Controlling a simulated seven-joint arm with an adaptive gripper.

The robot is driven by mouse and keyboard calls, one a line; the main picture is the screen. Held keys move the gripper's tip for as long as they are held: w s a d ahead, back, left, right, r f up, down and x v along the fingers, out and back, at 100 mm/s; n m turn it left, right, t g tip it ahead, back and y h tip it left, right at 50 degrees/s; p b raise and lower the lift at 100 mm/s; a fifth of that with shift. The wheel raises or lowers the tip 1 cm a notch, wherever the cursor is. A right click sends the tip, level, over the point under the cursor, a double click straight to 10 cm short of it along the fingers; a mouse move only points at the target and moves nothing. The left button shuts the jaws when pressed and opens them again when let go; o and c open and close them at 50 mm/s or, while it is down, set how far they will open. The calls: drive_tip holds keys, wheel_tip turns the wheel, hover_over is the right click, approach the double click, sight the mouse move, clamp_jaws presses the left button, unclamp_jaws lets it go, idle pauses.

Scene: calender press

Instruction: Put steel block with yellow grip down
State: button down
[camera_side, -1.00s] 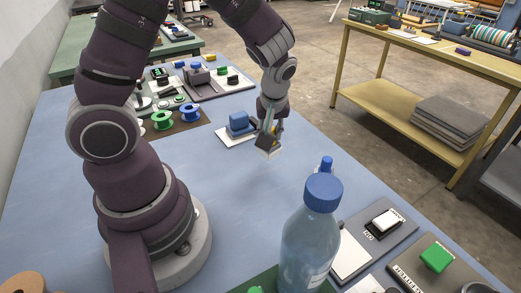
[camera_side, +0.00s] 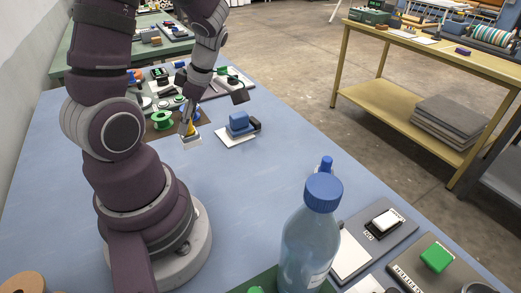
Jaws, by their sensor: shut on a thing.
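My gripper (camera_side: 187,124) is near the far middle of the blue table, left of the blue block on its white sheet. It is shut on the steel block with yellow grip (camera_side: 191,142). The steel part hangs below the fingers, and a bit of the yellow grip shows between them. The block is close to the table top, at the near right edge of the brown mat. I cannot tell whether it touches the surface.
A blue block (camera_side: 239,122) sits on a white sheet to the right. A green spool (camera_side: 162,121) stands on the brown mat (camera_side: 156,134). A large bottle (camera_side: 308,240) stands in front. The middle of the blue table (camera_side: 235,178) is clear.

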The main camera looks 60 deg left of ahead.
sight(196, 137)
wheel_tip(196, 137, down, 6)
drive_tip(key=shift+f, duration=0.2)
drive_tip(key=shift+f, duration=0.1)
drive_tip(key=c, duration=1)
unclamp_jaws()
drive_tip(key=shift+o, duration=0.2)
drive_tip(key=w+d+r+m, duration=0.1)
drive_tip(key=w+d+r, duration=0.1)
drive_tip(key=r, duration=0.4)
drive_tip(key=w+d+r, duration=0.1)
drive_tip(key=w+r, duration=0.1)
drive_tip(key=r, duration=0.4)
drive_tip(key=d+r+m+t+h, duration=0.1)
drive_tip(key=d+r+m+t, duration=0.2)
drive_tip(key=m, duration=1.1)
drive_tip(key=w+d+r+m+t+h, duration=0.1)
drive_tip(key=d+r+m+t, duration=0.1)
drive_tip(key=d+m+t, duration=0.4)
drive_tip(key=d+m, duration=0.4)
drive_tip(key=m, duration=0.3)
drive_tip(key=shift+r+m+h, duration=0.4)
